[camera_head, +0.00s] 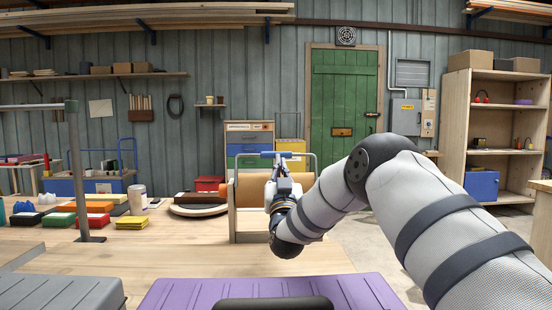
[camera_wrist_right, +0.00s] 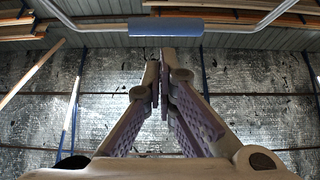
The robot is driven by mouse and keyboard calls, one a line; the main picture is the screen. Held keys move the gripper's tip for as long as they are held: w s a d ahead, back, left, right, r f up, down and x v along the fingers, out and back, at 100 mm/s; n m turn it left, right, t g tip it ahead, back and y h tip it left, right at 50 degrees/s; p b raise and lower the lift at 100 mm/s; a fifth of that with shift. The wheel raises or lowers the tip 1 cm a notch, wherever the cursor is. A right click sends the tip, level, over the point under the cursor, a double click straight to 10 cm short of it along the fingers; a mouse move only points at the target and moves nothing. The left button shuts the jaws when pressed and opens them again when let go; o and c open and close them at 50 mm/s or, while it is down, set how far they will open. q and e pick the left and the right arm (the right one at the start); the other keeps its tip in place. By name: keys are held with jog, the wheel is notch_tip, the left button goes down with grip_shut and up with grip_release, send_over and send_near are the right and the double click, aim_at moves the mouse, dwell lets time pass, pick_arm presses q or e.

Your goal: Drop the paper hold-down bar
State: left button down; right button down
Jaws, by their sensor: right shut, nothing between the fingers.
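The paper hold-down bar (camera_head: 317,163) is a thin grey bent rod with a blue grip sleeve. It stands raised above the brown paper roll (camera_head: 249,188) in its wooden holder on the bench. In the right wrist view the blue sleeve (camera_wrist_right: 165,27) spans the top centre, with the grey rod bending away on both sides. My right gripper (camera_head: 281,162) is shut and empty at the bar, its fingertips (camera_wrist_right: 166,55) just below the sleeve in the wrist view. I cannot tell whether they touch it. My right arm hides part of the holder. My left gripper is out of view.
The wooden bench (camera_head: 180,250) is clear in front of the holder. Coloured stacks, including a yellow one (camera_head: 132,222), lie to the left, near a grey upright post (camera_head: 77,180). Round discs (camera_head: 198,208) lie just left of the holder. A green door (camera_head: 344,100) is behind.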

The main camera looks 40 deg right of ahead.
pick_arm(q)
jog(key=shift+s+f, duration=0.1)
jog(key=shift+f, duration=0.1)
pick_arm(e)
jog(key=shift+x, duration=2.25)
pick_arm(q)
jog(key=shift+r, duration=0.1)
pick_arm(e)
jog(key=shift+a, duration=0.1)
